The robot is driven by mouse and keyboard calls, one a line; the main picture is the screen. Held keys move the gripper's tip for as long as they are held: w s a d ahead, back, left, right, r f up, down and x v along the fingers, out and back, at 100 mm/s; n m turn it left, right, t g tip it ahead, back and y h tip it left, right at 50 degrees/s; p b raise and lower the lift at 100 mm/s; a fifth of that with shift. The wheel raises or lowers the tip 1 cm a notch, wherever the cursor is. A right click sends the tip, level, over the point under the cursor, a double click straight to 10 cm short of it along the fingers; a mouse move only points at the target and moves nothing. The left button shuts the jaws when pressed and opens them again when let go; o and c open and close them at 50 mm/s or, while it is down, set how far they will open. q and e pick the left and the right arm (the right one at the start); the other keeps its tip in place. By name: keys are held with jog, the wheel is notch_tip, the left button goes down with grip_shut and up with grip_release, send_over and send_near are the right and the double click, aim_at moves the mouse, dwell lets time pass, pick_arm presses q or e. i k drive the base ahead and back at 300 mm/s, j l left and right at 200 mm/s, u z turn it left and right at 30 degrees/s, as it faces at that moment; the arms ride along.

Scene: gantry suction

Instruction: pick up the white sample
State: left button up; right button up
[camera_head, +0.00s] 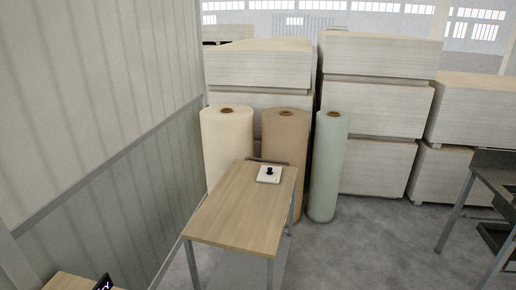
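A small flat white square item (264,179) lies near the far end of the wooden table (228,222). A small black knob-like part (269,171) stands on it. It is the only small white item I see on the table; whether it is the white sample I cannot tell. Neither of my grippers is in view.
Cream (227,140), brown (283,150) and grey-green (327,170) rolls stand upright behind the table. Large pale stacked blocks (370,110) fill the back. A ribbed wall (110,190) is at left, a dark workbench (492,178) at right. The floor (370,250) between is clear.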

aim_at(267, 174)
jog(key=i+l+u, duration=0.25)
jog(key=u, duration=0.2)
jog(key=i+l+u, duration=0.25)
jog(key=u, duration=0.2)
jog(key=i+l+u, duration=0.1)
jog(key=l, duration=0.3)
jog(key=i+l, duration=0.25)
jog(key=l, duration=0.2)
jog(key=i+l+u, duration=0.15)
jog(key=l, duration=0.3)
jog(key=i+l, duration=0.15)
jog(key=l, duration=0.25)
jog(key=i+l+u, duration=0.15)
jog(key=l, duration=0.3)
jog(key=i+l, duration=0.1)
jog(key=l, duration=0.35)
jog(key=i+l+u, duration=0.15)
jog(key=l, duration=0.35)
jog(key=i+l, duration=0.1)
jog(key=l, duration=0.7)
jog(key=i+l, duration=0.15)
jog(key=l, duration=0.25)
jog(key=i+l, duration=0.1)
jog(key=l, duration=0.3)
